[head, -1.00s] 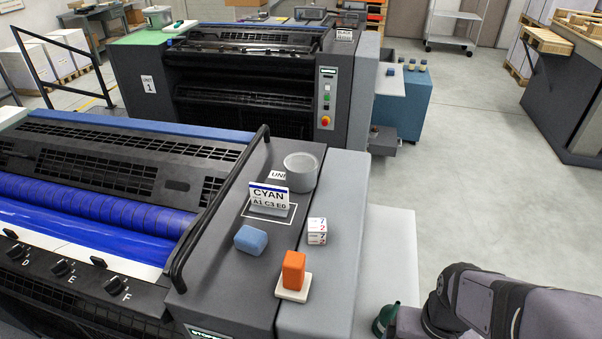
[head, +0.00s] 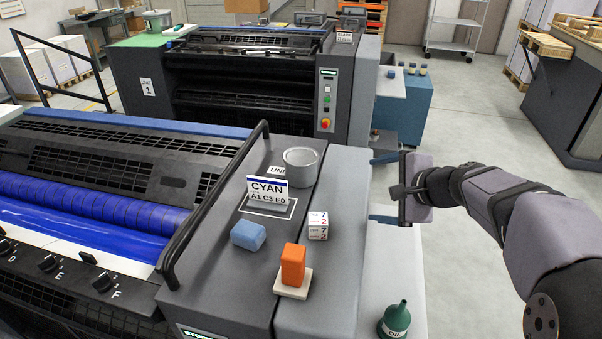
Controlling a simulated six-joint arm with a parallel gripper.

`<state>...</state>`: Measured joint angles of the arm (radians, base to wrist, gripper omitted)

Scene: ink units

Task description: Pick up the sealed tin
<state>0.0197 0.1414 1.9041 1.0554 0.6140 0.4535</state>
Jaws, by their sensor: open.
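A round grey tin (head: 301,166) with a lighter rim stands at the far end of the near press unit's dark grey top. It looks closed on top. My gripper (head: 371,189) is to the right of the tin, beyond the unit's right edge. Its two blue-grey fingers are spread wide apart and point left, with nothing between them. The gripper is clear of the tin.
A CYAN card (head: 268,192), a blue block (head: 248,235), a small white number cube (head: 318,226) and an orange block (head: 292,264) on a white pad stand nearer. A black rail (head: 215,205) runs left of the tin.

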